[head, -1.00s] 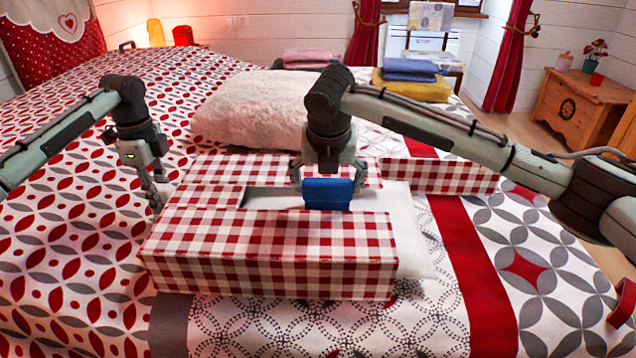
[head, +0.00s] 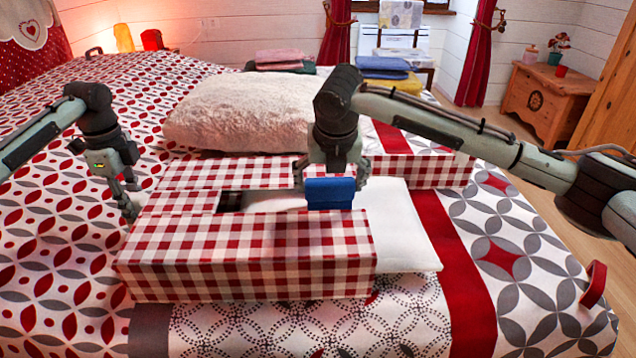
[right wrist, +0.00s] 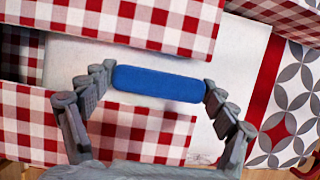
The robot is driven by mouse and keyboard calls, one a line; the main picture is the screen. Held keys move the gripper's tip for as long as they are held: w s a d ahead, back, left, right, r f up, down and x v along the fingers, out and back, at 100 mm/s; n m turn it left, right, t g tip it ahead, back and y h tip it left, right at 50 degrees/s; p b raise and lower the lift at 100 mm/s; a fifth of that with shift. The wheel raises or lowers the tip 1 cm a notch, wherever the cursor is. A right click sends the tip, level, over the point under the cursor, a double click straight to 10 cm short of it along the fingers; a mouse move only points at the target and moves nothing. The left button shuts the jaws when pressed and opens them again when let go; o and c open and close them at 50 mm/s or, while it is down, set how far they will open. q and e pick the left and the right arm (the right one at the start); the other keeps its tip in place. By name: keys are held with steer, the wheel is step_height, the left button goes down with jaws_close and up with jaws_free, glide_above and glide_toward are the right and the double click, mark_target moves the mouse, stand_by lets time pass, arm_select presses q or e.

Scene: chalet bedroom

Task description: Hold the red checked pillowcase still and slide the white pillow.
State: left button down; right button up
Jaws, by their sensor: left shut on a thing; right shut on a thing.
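The red checked pillowcase (head: 245,255) lies on the bed like a flat box, with a long slot in its top. The white pillow (head: 412,232) lies inside it and sticks out of its right end; the pillow also shows through the slot in the right wrist view (right wrist: 75,62). A blue block (head: 330,194) sits over the pillow at the slot. My right gripper (head: 331,186) is shut on this block, a finger at each end. My left gripper (head: 130,208) is shut on the pillowcase's left edge; its fingertips are partly hidden.
A fluffy cream cushion (head: 245,112) lies behind the pillowcase. Folded towels (head: 385,68) are stacked at the back. The patterned bedspread (head: 50,230) is clear at left and front. A wooden chest (head: 545,98) stands beyond the bed's right side.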

mark_target(355, 182)
steer(key=shift+d, duration=0.4)
steer(key=shift+d, duration=2)
steer(key=shift+d, duration=2.1)
steer(key=shift+d, duration=2)
